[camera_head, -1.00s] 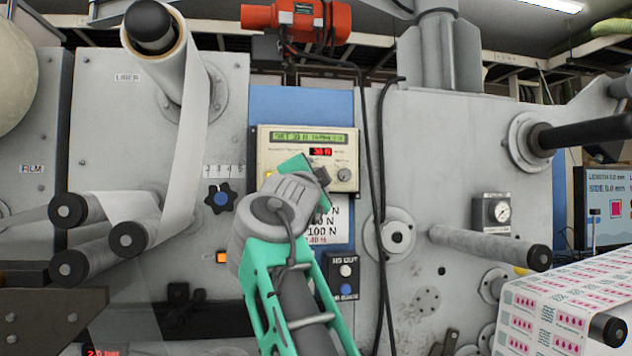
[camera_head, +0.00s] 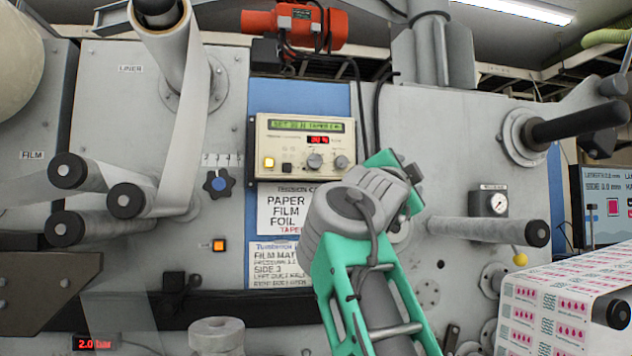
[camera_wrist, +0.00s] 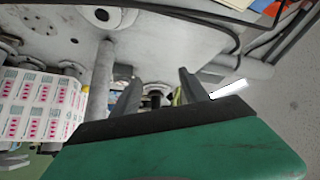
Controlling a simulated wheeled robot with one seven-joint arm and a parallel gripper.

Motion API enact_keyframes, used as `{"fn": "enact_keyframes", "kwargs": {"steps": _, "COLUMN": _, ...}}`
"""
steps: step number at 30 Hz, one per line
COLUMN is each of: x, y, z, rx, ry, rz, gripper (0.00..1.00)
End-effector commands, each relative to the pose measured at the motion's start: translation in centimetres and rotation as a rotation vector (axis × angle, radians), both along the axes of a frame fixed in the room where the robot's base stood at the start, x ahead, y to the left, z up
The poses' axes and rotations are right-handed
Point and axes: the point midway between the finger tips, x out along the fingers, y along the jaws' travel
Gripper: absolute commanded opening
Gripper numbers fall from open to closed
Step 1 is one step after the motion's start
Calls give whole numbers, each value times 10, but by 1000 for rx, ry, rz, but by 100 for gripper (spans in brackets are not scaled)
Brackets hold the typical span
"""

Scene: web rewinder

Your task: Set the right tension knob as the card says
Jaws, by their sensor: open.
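The tension controller (camera_head: 300,145) is a cream panel with a green text line, which seems to begin "SET", and a small red readout; the digits are too blurred to read surely. It has two knobs side by side, the left knob (camera_head: 314,160) and the right knob (camera_head: 341,162). My gripper (camera_head: 405,175) is right of the controller, apart from both knobs. In the wrist view, my gripper (camera_wrist: 158,92) is open and empty.
A second card (camera_head: 275,262) mentions FILM and SIDE 3. Black cables hang right of the controller.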

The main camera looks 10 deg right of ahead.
Motion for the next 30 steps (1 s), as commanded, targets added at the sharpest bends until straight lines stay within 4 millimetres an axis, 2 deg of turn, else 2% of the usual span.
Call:
{"fn": "enact_keyframes", "kwargs": {"steps": 1, "x": -12, "y": -27, "z": -9, "rx": -24, "ry": -8, "rz": -40, "gripper": 52}}
{"fn": "enact_keyframes", "kwargs": {"steps": 2, "x": -16, "y": -37, "z": -8, "rx": -46, "ry": -11, "rz": -50, "gripper": 52}}
{"fn": "enact_keyframes", "kwargs": {"steps": 3, "x": -19, "y": -46, "z": -6, "rx": -87, "ry": -12, "rz": -52, "gripper": 52}}
{"fn": "enact_keyframes", "kwargs": {"steps": 5, "x": -18, "y": -48, "z": 2, "rx": -169, "ry": -2, "rz": -30, "gripper": 52}}
{"fn": "enact_keyframes", "kwargs": {"steps": 8, "x": -5, "y": -25, "z": 13, "rx": -331, "ry": 40, "rz": 39, "gripper": 52}}
{"fn": "enact_keyframes", "kwargs": {"steps": 11, "x": 16, "y": 23, "z": 20, "rx": -524, "ry": 91, "rz": 145, "gripper": 52}}
{"fn": "enact_keyframes", "kwargs": {"steps": 12, "x": 24, "y": 47, "z": 20, "rx": -614, "ry": 112, "rz": 191, "gripper": 52}}
{"fn": "enact_keyframes", "kwargs": {"steps": 15, "x": 42, "y": 105, "z": 12, "rx": -854, "ry": 160, "rz": 287, "gripper": 52}}
{"fn": "enact_keyframes", "kwargs": {"steps": 18, "x": 44, "y": 145, "z": 8, "rx": -1083, "ry": 189, "rz": 313, "gripper": 52}}
{"fn": "enact_keyframes", "kwargs": {"steps": 23, "x": 50, "y": 145, "z": 12, "rx": -1177, "ry": 223, "rz": 266, "gripper": 52}}
{"fn": "enact_keyframes", "kwargs": {"steps": 30, "x": 90, "y": 147, "z": 33, "rx": -1174, "ry": 226, "rz": 267, "gripper": 52}}
